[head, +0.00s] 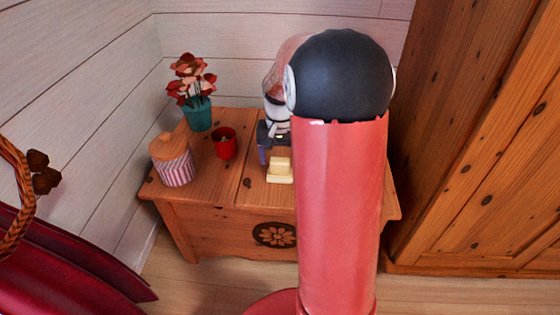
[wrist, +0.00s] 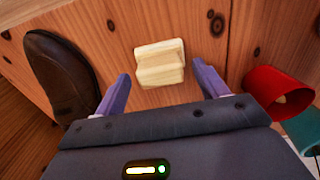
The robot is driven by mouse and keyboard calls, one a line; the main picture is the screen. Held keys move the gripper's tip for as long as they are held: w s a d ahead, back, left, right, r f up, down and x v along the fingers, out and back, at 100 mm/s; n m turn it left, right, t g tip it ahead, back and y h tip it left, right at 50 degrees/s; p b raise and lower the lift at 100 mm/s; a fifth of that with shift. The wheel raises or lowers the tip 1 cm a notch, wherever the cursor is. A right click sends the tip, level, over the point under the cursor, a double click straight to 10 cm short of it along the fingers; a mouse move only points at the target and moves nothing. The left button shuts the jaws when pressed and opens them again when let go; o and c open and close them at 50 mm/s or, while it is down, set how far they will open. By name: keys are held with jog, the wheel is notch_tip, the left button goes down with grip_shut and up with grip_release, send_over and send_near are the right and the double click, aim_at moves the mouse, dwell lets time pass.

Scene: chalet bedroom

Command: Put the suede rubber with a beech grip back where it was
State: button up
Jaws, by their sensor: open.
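The suede rubber with a beech grip (head: 280,170) is a small pale cream block with a raised grip, resting on top of the wooden chest (head: 216,180). In the wrist view the rubber (wrist: 160,62) lies just beyond the fingertips, roughly centred between them. My gripper (wrist: 160,78) is open and empty, with a purple finger to either side and a gap before the rubber. In the head view my gripper (head: 266,150) is partly hidden by my arm, close behind the rubber.
A red mug (head: 224,143), a striped jar (head: 176,168) with an orange lid and a teal flowerpot (head: 198,115) stand left on the chest. The wrist view shows a dark brown shoe (wrist: 60,75) beside the rubber. A wooden wardrobe (head: 480,150) stands right.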

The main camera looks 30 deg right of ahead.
aim_at(280, 160)
notch_tip(280, 160, up, 10)
jog(key=p, duration=0.1)
jog(key=s+a+r+n+t, duration=0.25)
jog(key=s+a+r, duration=0.25)
jog(key=s+a, duration=0.25)
jog(key=s+a+f+n+t, duration=0.1)
jog(key=s+a+n+t, duration=0.2)
jog(key=s, duration=0.9)
jog(key=a+n, duration=0.1)
jog(key=a, duration=0.2)
jog(key=shift+s+f, duration=0.35)
jog(key=shift+f, duration=0.05)
